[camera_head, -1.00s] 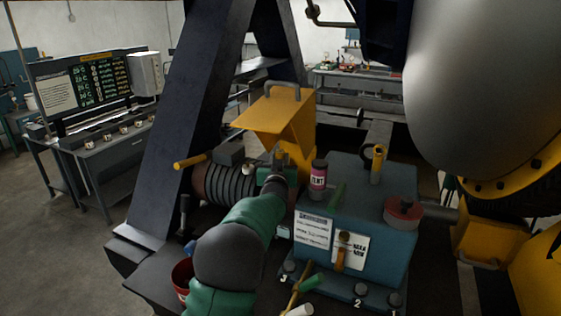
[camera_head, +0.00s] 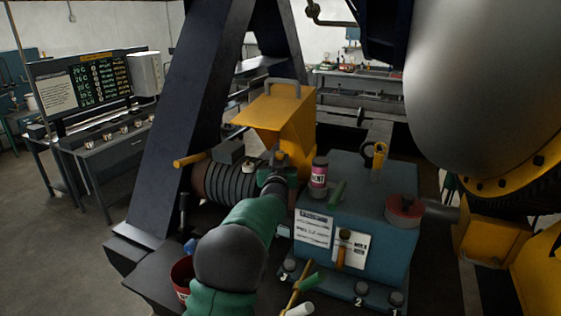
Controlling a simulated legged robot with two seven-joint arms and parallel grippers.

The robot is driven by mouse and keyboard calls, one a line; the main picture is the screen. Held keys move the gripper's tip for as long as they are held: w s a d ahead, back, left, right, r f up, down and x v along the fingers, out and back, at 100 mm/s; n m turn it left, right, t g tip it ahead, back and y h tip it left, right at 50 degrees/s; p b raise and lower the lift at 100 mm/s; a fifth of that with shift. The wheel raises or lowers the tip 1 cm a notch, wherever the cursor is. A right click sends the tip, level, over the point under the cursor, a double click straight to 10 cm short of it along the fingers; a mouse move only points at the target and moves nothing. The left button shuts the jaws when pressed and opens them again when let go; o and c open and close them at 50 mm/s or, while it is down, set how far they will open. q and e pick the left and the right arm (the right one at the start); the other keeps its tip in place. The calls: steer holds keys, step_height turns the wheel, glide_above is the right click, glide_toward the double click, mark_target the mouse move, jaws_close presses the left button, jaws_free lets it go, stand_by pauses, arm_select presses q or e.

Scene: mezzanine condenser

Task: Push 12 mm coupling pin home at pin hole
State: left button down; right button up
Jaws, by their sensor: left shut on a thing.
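My left arm reaches up from the bottom middle, and its dark left gripper (camera_head: 276,166) is at the right end of a dark ribbed coupling (camera_head: 228,182). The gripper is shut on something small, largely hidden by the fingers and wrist. I cannot make out the 12 mm coupling pin or the pin hole there. My right gripper is out of view.
A yellow guard (camera_head: 285,125) stands just behind the gripper. A teal box (camera_head: 350,195) to the right bears a pink-labelled bottle (camera_head: 319,175) and a red reel (camera_head: 403,209). A red cup (camera_head: 182,276) stands at lower left. A dark slanted frame (camera_head: 200,90) rises at left.

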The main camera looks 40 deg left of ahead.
arm_select(q)
steer(key=shift+f+b, duration=1.5)
steer(key=shift+f, duration=0.05)
steer(key=c, duration=1.1)
jaws_free()
